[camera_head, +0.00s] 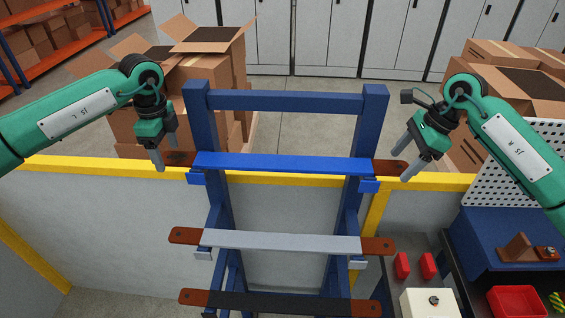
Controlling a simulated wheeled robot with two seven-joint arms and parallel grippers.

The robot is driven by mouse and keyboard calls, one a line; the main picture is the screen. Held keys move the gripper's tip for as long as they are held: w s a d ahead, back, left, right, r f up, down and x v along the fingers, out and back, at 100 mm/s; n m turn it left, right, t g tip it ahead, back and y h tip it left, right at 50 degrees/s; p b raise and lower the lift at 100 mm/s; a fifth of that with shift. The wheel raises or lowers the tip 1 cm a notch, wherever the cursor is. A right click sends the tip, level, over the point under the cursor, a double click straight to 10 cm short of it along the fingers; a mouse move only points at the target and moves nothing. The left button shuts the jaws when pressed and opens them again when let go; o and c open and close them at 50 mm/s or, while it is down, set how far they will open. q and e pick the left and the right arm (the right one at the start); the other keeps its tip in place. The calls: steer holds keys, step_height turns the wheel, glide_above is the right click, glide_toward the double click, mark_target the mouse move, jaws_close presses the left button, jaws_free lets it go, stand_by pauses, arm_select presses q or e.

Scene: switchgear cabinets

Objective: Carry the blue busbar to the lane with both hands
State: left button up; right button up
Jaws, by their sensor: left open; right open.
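The blue busbar (284,163) lies level across the top pair of hooks on a dark blue rack (203,125). Its brown copper ends stick out past both rack posts. My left gripper (166,157) is open at the left copper end, with its fingers pointing down; I cannot tell if it touches the bar. My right gripper (411,164) is open and tilted near the right copper end (388,168). Neither gripper holds anything. No marked lane can be made out in this view.
A grey busbar (281,241) and a black busbar (275,303) rest lower on the rack. A yellow-topped low wall (90,167) runs behind it. Cardboard boxes (213,85) stand behind at left. A workbench with a red tray (515,301) is at right.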

arm_select(q)
steer(key=shift+s, duration=0.15)
arm_select(e)
steer(key=shift+s, duration=0.2)
arm_select(q)
steer(key=c, duration=0.6)
arm_select(e)
steer(key=shift+w, duration=0.15)
steer(key=c, duration=0.6)
arm_select(q)
jaws_close()
arm_select(e)
jaws_close()
